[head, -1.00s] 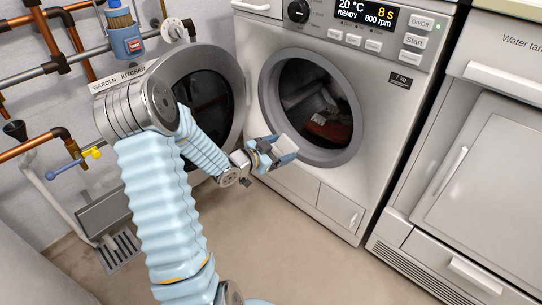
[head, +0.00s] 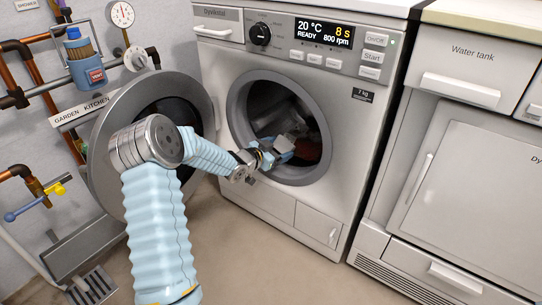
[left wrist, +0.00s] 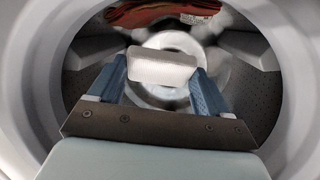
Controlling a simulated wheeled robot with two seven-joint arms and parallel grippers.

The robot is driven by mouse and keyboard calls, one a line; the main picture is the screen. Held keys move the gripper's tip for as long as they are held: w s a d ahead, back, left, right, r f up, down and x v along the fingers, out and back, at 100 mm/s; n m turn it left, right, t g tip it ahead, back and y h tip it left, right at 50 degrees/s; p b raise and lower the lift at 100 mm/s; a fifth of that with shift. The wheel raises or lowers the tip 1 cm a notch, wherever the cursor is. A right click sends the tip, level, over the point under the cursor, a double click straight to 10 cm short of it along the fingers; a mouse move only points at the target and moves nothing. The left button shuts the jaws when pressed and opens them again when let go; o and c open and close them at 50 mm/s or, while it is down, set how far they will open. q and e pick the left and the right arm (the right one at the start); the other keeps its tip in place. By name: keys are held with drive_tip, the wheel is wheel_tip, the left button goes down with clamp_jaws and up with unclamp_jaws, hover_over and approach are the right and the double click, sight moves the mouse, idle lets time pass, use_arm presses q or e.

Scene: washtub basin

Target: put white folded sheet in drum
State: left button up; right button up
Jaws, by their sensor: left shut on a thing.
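My left gripper (head: 277,152) is at the mouth of the washing machine's drum. It is shut on the white folded sheet (head: 285,143), a small pale block between its fingers. In the left wrist view the sheet (left wrist: 162,67) sits between the two blue fingers, with the drum (left wrist: 250,90) around and behind it. The drum opening (head: 262,108) shows dark inside in the head view. My right gripper is not in view.
A red cloth (left wrist: 165,12) shows inside the drum in the left wrist view. The round door (head: 108,112) stands open at the left, behind my left arm. A dryer (head: 470,180) stands at the right. Pipes and a valve (head: 40,200) are at the far left.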

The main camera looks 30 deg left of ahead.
use_arm(q)
drive_tip(key=w, duration=0.3)
drive_tip(key=w+p, duration=0.1)
drive_tip(key=w, duration=0.2)
drive_tip(key=w+d+p, duration=0.1)
drive_tip(key=w, duration=0.3)
drive_tip(key=shift+r, duration=0.1)
drive_tip(key=shift+w, duration=0.6)
drive_tip(key=o, duration=1)
drive_tip(key=p+v, duration=0.1)
drive_tip(key=v, duration=1.2)
drive_tip(key=shift+s+r+p, duration=0.1)
drive_tip(key=shift+s+p, duration=0.2)
drive_tip(key=shift+p, duration=0.1)
